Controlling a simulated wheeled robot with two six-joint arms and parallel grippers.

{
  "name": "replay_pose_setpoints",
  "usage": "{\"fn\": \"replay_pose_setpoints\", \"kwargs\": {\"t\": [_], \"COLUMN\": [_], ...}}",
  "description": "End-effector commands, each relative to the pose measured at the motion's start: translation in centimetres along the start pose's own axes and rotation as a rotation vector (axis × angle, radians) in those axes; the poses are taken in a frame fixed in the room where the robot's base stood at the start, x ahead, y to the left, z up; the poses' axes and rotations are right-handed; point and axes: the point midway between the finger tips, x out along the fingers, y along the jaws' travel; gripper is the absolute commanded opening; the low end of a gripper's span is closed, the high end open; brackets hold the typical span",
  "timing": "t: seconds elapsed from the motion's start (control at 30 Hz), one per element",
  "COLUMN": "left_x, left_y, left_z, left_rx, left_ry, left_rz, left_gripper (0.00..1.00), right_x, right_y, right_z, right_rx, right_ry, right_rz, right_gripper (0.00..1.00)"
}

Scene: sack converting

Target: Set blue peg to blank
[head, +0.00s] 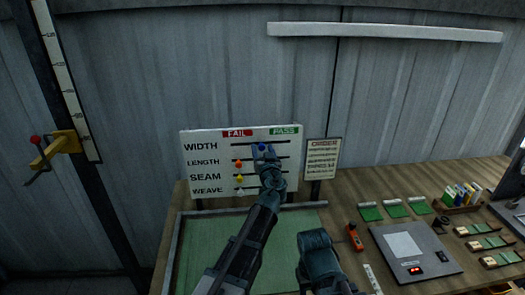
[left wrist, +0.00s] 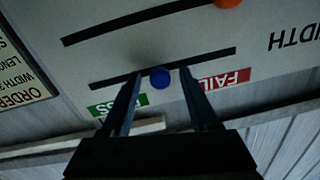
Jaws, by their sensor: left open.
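The white status board (head: 205,135) has rows WIDTH, LENGTH, SEAM and WEAVE, with a red FAIL label (head: 237,133) and a green PASS label (head: 284,130) on top. The blue peg (head: 261,147) sits on the WIDTH slot, about midway between the labels. In the left wrist view, the board is upside down and the blue peg (left wrist: 160,77) shows between my fingertips, with gaps on both sides. My left gripper (head: 264,151) is open around the peg. It hides part of the lower rows. My right gripper's jaws are not visible.
An orange peg (head: 238,164), a yellow peg (head: 239,178) and a pale peg (head: 239,191) sit left in the lower rows. An order sign (head: 322,155) stands close right of the board. A green mat (head: 200,245) lies below; a scale (head: 413,250) and swatches are on the right.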

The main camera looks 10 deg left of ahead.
Motion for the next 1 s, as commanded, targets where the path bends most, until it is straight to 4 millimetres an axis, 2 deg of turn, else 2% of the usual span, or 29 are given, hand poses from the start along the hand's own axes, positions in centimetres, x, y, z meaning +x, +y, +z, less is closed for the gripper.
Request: {"fn": "replay_pose_setpoints", "kwargs": {"t": [0.17,0.5,0.7,0.83,1.0], "left_x": [-1.6,-8.9,-12.1,-13.3,-13.8], "left_y": [0.0,-0.1,-0.1,0.0,0.0], "left_z": [0.0,0.0,0.0,0.0,0.0], "left_rx": [0.0,0.0,0.0,0.0,0.0], "left_ry": [0.0,0.0,0.0,0.0,0.0], "left_rz": [0.002,0.003,0.002,0.002,0.0], "left_gripper": [0.61,0.61,0.61,0.61,0.61], "right_x": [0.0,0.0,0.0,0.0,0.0], "right_y": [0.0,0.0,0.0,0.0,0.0], "right_z": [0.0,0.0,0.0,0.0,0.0], "right_rx": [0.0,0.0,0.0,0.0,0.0], "right_ry": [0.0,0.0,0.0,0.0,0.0], "right_rz": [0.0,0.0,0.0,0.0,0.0], "right_gripper": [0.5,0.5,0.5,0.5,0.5]}}
